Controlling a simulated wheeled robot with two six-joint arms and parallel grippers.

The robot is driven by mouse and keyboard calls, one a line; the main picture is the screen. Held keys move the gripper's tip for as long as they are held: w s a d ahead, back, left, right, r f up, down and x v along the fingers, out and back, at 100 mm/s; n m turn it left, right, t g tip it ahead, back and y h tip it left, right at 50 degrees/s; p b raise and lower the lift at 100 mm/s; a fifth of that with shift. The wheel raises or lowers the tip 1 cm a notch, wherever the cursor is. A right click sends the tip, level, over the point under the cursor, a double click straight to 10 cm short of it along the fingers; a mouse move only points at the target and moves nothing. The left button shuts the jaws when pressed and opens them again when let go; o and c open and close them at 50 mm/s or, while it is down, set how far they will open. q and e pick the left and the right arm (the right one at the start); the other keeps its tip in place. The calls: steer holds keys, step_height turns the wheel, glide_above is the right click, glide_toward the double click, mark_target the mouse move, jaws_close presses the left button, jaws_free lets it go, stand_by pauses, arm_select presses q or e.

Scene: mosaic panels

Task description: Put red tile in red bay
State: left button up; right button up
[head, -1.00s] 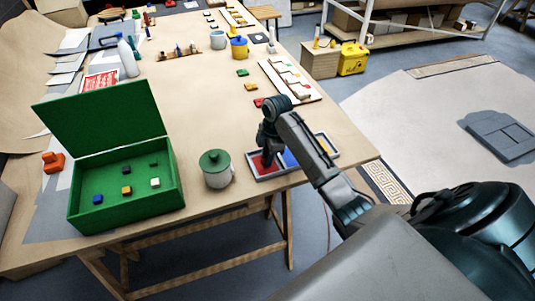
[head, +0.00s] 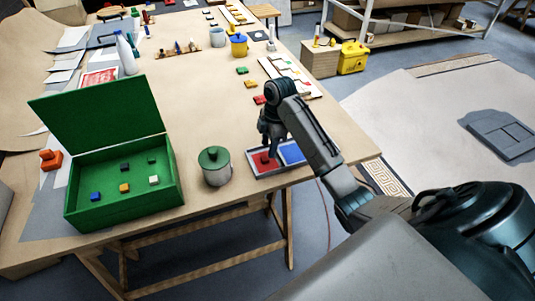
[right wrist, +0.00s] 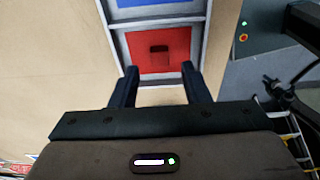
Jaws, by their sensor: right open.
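A small red tile (head: 265,158) lies in the red bay (head: 257,168) of a grey-framed tray at the table's front edge. In the right wrist view the tile (right wrist: 159,48) shows as a darker red block inside the red bay (right wrist: 140,65), clear of the bay's walls. My right gripper (head: 269,146) is just above the red bay. In the right wrist view its two fingers (right wrist: 160,70) are spread apart with nothing between them, and the tile lies beyond the fingertips. My left gripper is not in view.
The blue bay (head: 293,152) lies beside the red one. A lidded grey-green pot (head: 216,175) and an open green box (head: 165,190) with several small cubes stand to the left. Another red piece (head: 259,100) and a pale board (head: 312,91) lie behind my arm.

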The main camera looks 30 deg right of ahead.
step_height(320, 180, up, 8)
steer(key=d+p, duration=0.1)
steer(key=p, duration=0.6)
